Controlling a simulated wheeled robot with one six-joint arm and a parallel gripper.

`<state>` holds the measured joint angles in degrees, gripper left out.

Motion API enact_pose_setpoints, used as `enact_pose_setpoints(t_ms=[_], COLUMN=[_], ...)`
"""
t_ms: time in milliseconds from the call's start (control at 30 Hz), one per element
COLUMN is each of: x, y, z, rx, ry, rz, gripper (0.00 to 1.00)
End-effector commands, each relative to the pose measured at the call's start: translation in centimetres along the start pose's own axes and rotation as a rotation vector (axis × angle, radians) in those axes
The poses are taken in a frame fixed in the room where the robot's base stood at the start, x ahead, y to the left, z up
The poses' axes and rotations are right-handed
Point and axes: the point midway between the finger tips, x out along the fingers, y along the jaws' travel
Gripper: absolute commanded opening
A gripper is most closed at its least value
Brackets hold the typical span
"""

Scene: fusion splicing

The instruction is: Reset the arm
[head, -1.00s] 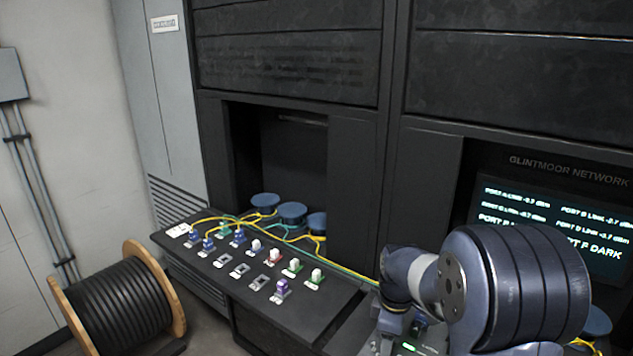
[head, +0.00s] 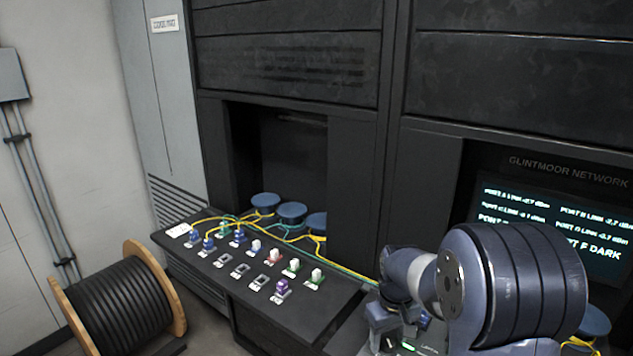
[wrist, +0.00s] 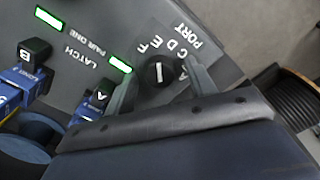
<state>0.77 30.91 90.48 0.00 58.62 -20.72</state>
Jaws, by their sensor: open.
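My gripper (wrist: 161,88) is open in the wrist view. Its two grey fingers stand apart on either side of a black knob (wrist: 160,72) with a white line, on a panel lettered PORT. I cannot tell whether the fingers touch the knob. In the head view my arm (head: 510,285) fills the lower right; the fingers and knob cannot be made out there.
Latches A (wrist: 100,100) and B (wrist: 35,52), with blue connectors and green lights, are beside the knob. A sloped connector panel (head: 330,300) with several coloured plugs and yellow cables lies left of my arm. A cable spool (head: 120,300) stands on the floor. A screen (head: 555,220) reads PORT F DARK.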

Motion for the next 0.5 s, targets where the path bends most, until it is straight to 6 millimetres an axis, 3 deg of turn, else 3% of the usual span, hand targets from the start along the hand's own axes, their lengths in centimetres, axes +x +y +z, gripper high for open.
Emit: enact_pose_setpoints(t_ms=[500], x=[-0.02], y=[0.00], z=[0.01], rx=[0.406], ry=[0.000], rz=[0.000], gripper=[0.53])
